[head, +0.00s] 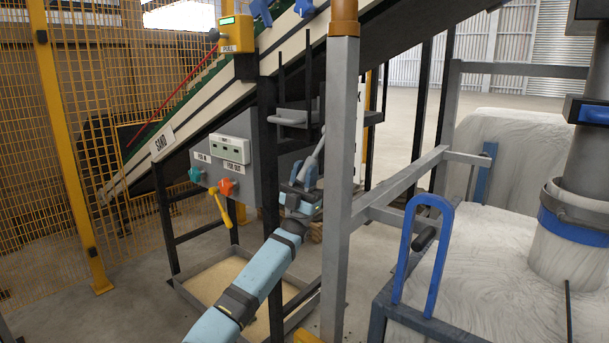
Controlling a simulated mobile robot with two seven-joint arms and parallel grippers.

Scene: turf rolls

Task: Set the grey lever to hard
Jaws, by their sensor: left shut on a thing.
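My left gripper (305,178) is at the middle of the head view, at the end of my light blue arm. It is shut on the grey lever (316,153), whose pale bar sticks up from the jaws and leans to the right. The lever is beside the grey post, which stands just to its right. The lever's pivot and any hard or soft markings cannot be made out. My right gripper is not in view.
A grey panel with a yellow handle (220,207), an orange knob (227,187) and a teal knob (196,175) is to the left. A grey post (341,170) stands close on the right. A blue loop handle (423,255) is at the right, by white wrapped bales.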

